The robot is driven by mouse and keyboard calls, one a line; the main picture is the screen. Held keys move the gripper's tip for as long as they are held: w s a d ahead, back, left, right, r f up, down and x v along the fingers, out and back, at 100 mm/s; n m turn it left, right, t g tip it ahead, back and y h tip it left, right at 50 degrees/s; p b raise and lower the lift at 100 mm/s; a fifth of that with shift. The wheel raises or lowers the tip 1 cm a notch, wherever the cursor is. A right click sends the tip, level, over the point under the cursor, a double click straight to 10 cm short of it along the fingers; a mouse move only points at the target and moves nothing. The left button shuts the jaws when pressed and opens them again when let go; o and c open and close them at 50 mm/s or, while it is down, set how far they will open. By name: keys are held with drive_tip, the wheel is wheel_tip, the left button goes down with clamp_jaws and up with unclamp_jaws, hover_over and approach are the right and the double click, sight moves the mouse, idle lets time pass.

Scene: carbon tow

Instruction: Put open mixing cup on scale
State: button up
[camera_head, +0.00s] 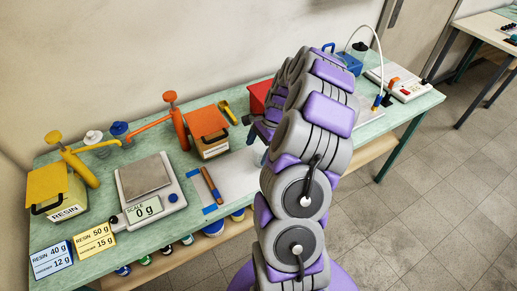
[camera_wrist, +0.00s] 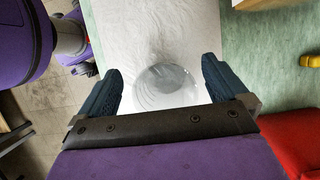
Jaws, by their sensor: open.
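A clear, open mixing cup (camera_wrist: 166,88) stands on a white sheet in the wrist view, between my gripper's two fingers. My gripper (camera_wrist: 162,85) is open, with a dark blue finger on each side of the cup and gaps visible beside it.
A yellow-lidded resin container (camera_head: 58,190) and an orange-lidded container (camera_head: 208,130) flank the scale. A brown stick (camera_head: 211,186) lies right of it. Yellow and blue label cards (camera_head: 95,241) sit in front. A red box (camera_wrist: 291,140) is near my gripper.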

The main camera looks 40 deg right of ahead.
drive_tip(key=p+v, duration=0.1)
drive_tip(key=v, duration=0.6)
drive_tip(key=p+v, duration=0.1)
drive_tip(key=v, duration=0.2)
drive_tip(key=shift+d+r+p, duration=0.2)
drive_tip(key=shift+d+p, duration=0.15)
drive_tip(key=shift+d, duration=0.1)
drive_tip(key=shift+r, duration=0.65)
